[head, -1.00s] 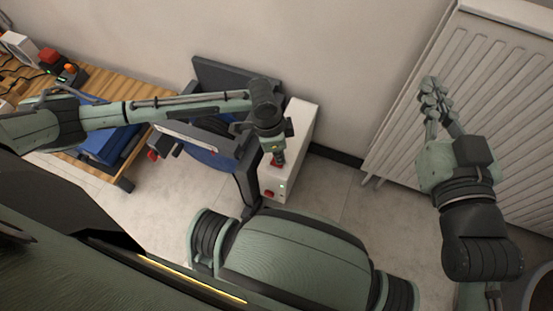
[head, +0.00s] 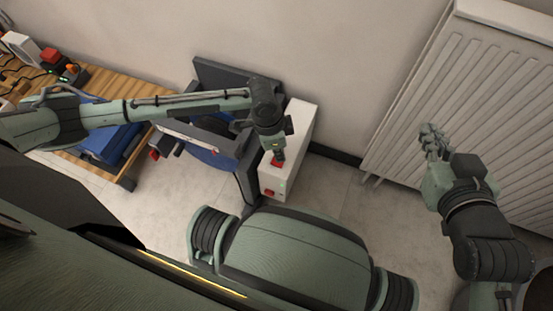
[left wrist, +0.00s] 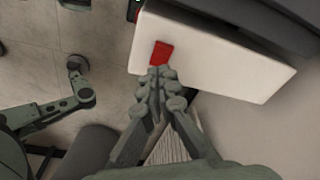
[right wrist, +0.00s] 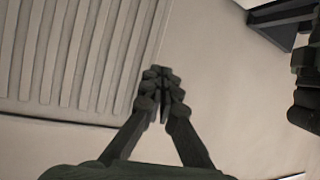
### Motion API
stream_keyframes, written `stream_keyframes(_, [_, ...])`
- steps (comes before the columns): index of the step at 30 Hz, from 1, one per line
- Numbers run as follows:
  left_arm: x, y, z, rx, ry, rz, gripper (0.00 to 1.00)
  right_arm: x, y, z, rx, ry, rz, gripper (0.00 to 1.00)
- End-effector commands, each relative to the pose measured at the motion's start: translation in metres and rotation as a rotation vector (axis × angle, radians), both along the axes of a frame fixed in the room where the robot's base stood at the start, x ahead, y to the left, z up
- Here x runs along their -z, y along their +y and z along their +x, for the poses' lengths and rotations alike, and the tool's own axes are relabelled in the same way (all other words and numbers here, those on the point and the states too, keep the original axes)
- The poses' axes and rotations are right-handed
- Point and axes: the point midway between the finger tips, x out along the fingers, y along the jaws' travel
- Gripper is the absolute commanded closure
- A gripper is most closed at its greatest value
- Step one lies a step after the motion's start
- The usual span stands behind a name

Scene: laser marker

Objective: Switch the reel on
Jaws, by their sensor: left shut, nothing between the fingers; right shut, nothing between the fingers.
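The reel is a dark frame (head: 225,75) with blue parts, standing against the wall, with a white box (head: 301,125) at its right side. A red switch (head: 277,162) is on top of the box; in the left wrist view the red switch (left wrist: 161,52) lies just beyond the fingertips. My left gripper (head: 279,158) is shut and empty, pointing down at the switch; whether it touches is unclear. It also shows in the left wrist view (left wrist: 159,72). My right gripper (head: 432,130) is shut and empty, in front of the radiator; it also shows in the right wrist view (right wrist: 157,72).
A white radiator (head: 480,95) is on the wall at the right. A wooden table (head: 105,84) at the left carries a red-topped device (head: 52,57) and cables. A red spot (head: 270,193) is on the box's front face. Floor right of the box is clear.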

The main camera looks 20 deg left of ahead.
Motion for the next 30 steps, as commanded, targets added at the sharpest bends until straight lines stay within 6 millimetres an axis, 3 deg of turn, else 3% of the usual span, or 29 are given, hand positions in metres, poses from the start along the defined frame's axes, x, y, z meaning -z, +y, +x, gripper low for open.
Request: stream_keyframes(30, [-0.012, 0.000, 0.000, 0.000, 0.000, 0.000, 1.00, 0.053, -0.050, -0.038, 0.090, 0.320, -0.123, 1.00])
